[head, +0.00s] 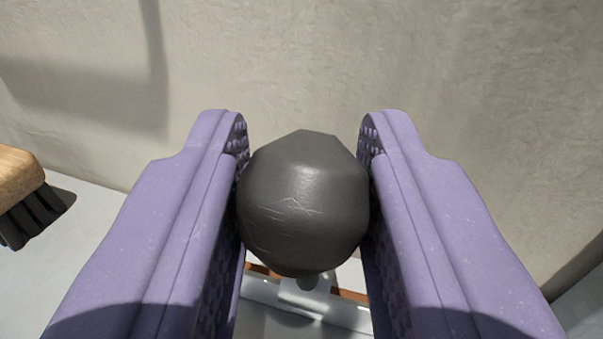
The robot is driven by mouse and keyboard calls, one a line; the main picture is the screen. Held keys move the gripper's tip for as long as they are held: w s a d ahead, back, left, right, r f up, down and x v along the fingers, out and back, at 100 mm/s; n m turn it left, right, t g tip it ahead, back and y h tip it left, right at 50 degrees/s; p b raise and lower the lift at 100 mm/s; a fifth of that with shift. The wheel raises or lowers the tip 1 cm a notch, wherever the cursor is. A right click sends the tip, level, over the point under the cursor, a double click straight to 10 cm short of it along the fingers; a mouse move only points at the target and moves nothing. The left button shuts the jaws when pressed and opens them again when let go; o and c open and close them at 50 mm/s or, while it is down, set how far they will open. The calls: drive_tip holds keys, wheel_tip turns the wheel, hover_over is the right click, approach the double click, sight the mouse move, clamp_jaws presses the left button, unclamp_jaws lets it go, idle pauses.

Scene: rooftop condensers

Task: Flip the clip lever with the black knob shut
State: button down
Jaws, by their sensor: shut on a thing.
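The black knob (303,200) is a dark, faceted ball in the middle of the head view. My gripper (304,160) has its two purple fingers on either side of the knob, with their textured inner pads touching it. It is shut on the knob. Below the knob a short grey stem (307,283) shows, above a pale metal piece (290,297) with orange-brown parts beside it. Most of the clip lever is hidden behind the knob and fingers, so its angle cannot be told.
A brush (20,190) with a wooden back and black bristles lies at the left edge on a pale surface (85,235). A plain beige wall (300,60) stands behind the knob. Some pale surface between brush and gripper is clear.

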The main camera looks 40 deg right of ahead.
drive_tip(key=c, duration=0.8)
unclamp_jaws()
drive_tip(key=p+v, duration=0.1)
drive_tip(key=v, duration=0.7)
drive_tip(key=shift+f+p, duration=0.1)
drive_tip(key=shift+p, duration=0.3)
drive_tip(key=shift+w, duration=0.1)
